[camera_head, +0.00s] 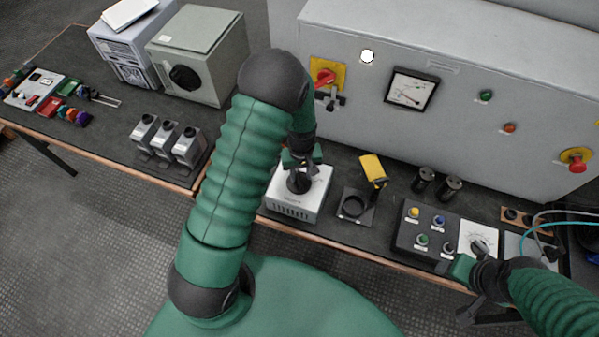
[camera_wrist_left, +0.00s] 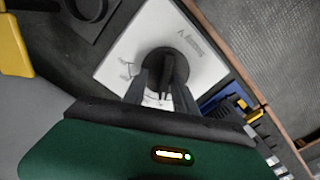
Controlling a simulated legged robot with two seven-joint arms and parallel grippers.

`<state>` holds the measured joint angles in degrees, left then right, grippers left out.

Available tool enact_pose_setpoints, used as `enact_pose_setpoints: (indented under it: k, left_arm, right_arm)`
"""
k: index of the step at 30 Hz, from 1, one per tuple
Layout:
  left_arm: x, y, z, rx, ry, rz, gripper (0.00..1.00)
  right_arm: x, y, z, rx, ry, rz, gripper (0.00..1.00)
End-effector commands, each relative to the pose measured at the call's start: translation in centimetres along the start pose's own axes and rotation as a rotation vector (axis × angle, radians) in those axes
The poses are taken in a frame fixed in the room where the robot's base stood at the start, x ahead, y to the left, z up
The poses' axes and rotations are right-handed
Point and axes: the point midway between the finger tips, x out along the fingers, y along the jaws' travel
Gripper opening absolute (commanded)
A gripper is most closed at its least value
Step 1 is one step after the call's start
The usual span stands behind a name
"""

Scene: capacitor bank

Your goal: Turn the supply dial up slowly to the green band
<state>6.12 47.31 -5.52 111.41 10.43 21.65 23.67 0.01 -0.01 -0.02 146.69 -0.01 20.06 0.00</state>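The white supply box (camera_head: 287,204) stands on the bench with a black dial (camera_head: 298,183) on its top. My left gripper (camera_head: 301,168) points down at this dial from above. In the left wrist view, the dial (camera_wrist_left: 166,62) sits at the ends of the two fingers (camera_wrist_left: 164,82), which have a gap between them; I cannot tell whether they press on it. The needle meter (camera_head: 411,90) is on the grey cabinet; no green band can be made out. My right gripper (camera_head: 464,270) is low beside a second black knob (camera_head: 480,246) on a white plate; its fingers are unclear.
A yellow-handled switch (camera_head: 373,170) and a black ring on a plate (camera_head: 354,205) stand right of the box. A button panel (camera_head: 424,231) lies farther right. Three grey blocks (camera_head: 166,142) stand left. The cabinet (camera_head: 450,50) rises behind.

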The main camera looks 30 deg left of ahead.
Motion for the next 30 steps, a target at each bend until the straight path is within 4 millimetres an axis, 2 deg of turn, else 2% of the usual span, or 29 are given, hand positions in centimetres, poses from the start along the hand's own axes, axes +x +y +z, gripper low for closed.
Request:
enact_pose_setpoints:
  k: [1,8,22,30]
  left_arm:
    - [0.07,-0.16,-0.15,-0.001,-0.002,0.001,0.28]
    - [0.14,-0.51,-0.56,-0.002,-0.004,0.008,0.0]
    - [0.0,-0.41,-0.58,0.004,0.003,0.004,0.0]
    - [-0.07,-0.18,-0.5,0.105,0.002,0.006,0.0]
  right_arm:
    - [0.01,0.01,0.0,0.0,0.0,0.0,0.61]
    - [-0.01,-0.01,-0.01,0.0,0.0,0.0,0.61]
    - [-0.01,0.0,-0.01,0.0,0.0,0.0,0.61]
    - [-0.03,-0.02,-0.01,-0.001,0.0,0.0,0.61]
